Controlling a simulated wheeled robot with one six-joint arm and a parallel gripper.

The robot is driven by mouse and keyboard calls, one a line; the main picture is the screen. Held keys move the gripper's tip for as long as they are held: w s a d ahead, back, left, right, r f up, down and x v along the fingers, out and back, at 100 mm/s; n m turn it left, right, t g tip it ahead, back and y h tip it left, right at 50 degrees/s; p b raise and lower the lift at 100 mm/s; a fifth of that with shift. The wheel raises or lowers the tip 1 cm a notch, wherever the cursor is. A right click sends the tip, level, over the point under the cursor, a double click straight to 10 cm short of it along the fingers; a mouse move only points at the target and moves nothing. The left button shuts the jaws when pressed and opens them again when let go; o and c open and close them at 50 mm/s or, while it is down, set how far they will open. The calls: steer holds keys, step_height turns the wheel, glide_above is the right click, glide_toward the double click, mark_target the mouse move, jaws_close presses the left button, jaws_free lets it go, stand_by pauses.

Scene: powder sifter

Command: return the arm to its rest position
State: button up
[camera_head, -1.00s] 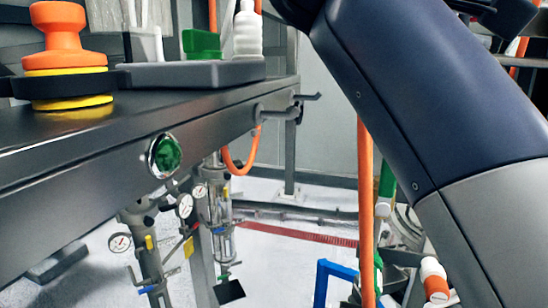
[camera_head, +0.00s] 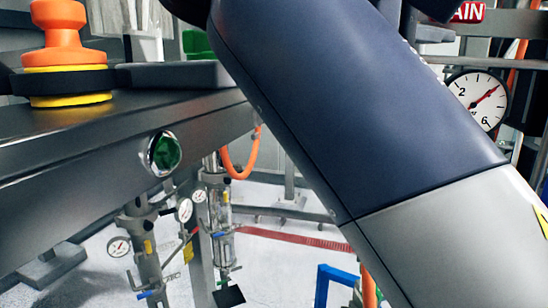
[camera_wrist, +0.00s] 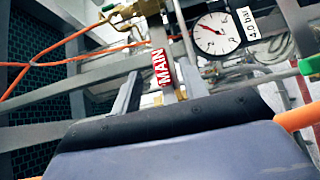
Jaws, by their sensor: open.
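My arm crosses the camera_head view from the top middle to the lower right, as a navy link joined to a grey one. My gripper is outside that view. In the camera_wrist view, a navy housing with a black rim fills the bottom, and two grey fingers of my gripper (camera_wrist: 158,88) appear to stand above it, apart. I see nothing held between them. A red MAIN label (camera_wrist: 161,68) shows behind them.
A dark metal bench (camera_head: 75,155) with a green button (camera_head: 164,153) stands at left, bearing an orange knob-shaped piece (camera_head: 58,35). Gauged pipework stands below. A large gauge (camera_head: 480,100) is at right and also shows in the camera_wrist view (camera_wrist: 215,33). A blue frame (camera_head: 325,285) stands low.

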mark_target(477, 3)
steer(key=x, duration=0.7)
steer(key=shift+d+r+p, duration=0.1)
steer(key=shift+d+p, duration=0.2)
steer(key=shift+d, duration=0.05)
steer(key=shift+w+b, duration=0.15)
steer(key=shift+b, duration=0.2)
steer(key=shift+r+n+t+h+b, duration=0.3)
steer(key=shift+r+n+t+h, duration=0.1)
steer(key=shift+r+n+h, duration=0.4)
steer(key=shift+f, duration=0.1)
